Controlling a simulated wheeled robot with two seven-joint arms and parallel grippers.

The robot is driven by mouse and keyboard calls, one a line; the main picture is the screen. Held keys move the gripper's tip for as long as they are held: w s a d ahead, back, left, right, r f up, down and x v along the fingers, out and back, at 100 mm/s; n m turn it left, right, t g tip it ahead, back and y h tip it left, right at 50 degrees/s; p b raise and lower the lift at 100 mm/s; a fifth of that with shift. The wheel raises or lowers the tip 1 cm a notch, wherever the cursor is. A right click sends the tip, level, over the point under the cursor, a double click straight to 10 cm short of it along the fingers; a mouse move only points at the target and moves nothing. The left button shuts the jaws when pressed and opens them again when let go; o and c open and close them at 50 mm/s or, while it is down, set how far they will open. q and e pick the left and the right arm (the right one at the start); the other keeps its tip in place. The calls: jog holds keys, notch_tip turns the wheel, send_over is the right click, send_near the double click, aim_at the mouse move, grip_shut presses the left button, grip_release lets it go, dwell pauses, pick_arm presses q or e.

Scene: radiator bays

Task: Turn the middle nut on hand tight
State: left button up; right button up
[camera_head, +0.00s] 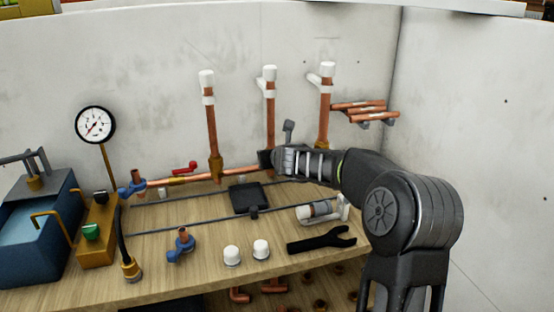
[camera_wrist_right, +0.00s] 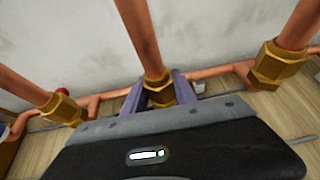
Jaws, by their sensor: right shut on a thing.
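The middle copper riser (camera_head: 270,105) stands upright at the back wall with a white cap on top. Its brass nut (camera_wrist_right: 160,92) shows at the riser's foot in the right wrist view, partly covered by my gripper. My right gripper (camera_head: 266,158) reaches in from the right and is shut around the middle nut, a finger on each side. In the head view the gripper hides this nut. The left riser's nut (camera_head: 216,166) and the right riser's nut (camera_wrist_right: 275,66) are clear of the gripper. My left gripper is not in view.
A black wrench (camera_head: 322,239), white caps (camera_head: 232,255), a blue-handled valve (camera_head: 181,246) and a dark square block (camera_head: 248,198) lie on the bench. A gauge (camera_head: 95,124) and blue pump tank (camera_head: 38,235) stand at left.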

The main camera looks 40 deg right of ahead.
dwell(0.3)
jog(key=shift+m+h, duration=0.3)
jog(key=shift+a+f+m+g+h+b, duration=0.1)
jog(key=shift+m+g+h+b, duration=0.5)
jog(key=shift+m+h+b, duration=0.4)
jog(key=shift+m+h, duration=0.3)
jog(key=shift+g, duration=0.3)
jog(key=o, duration=1.2)
jog(key=shift+v, duration=5)
